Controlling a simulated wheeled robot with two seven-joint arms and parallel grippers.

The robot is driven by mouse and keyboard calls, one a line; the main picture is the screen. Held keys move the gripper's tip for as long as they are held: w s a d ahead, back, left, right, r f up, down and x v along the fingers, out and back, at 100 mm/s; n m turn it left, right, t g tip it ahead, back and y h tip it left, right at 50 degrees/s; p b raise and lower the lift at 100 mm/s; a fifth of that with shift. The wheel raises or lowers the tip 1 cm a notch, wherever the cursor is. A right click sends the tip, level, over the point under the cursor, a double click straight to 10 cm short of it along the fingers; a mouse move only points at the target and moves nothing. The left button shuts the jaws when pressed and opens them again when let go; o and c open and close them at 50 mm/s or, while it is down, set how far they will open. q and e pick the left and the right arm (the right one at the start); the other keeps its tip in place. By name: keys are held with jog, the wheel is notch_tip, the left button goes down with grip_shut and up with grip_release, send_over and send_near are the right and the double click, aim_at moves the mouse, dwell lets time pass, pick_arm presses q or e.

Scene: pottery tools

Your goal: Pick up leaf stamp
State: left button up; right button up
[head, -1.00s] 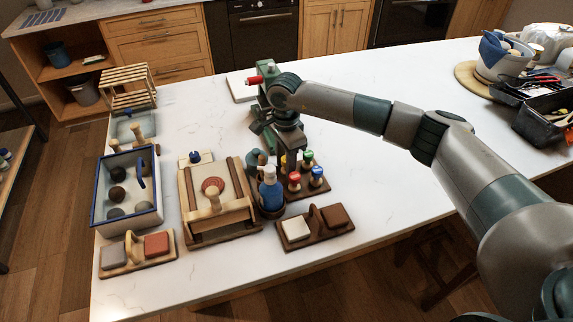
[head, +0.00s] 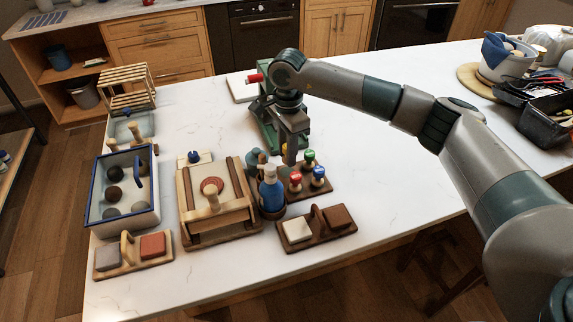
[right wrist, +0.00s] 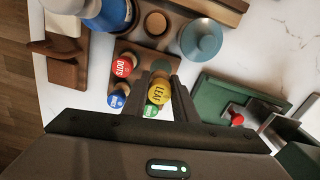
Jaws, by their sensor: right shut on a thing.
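The leaf stamp (right wrist: 159,91) has a round yellow top marked LEAF. In the right wrist view it sits between the two fingers of my right gripper (right wrist: 157,100), which is shut on it. Its top looks larger and nearer than the other stamps' tops. In the head view my right gripper (head: 290,160) is upright over the back of the brown stamp rack (head: 312,190) and hides most of the leaf stamp. Red (head: 295,178), green (head: 309,158) and blue (head: 318,173) stamps stand in the rack. My left gripper is not in view.
A blue bottle (head: 271,190) stands close left of the rack. A green press-like tool (head: 264,115) is behind the gripper. A two-block wooden holder (head: 317,236) lies in front. The white counter (head: 400,185) is clear to the right.

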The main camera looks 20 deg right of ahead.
jog(key=s+d+r+b, duration=0.4)
jog(key=s+d+r, duration=0.2)
jog(key=d, duration=0.3)
jog(key=shift+s+d+r, duration=0.15)
jog(key=shift+s+r, duration=0.1)
jog(key=shift+s, duration=0.15)
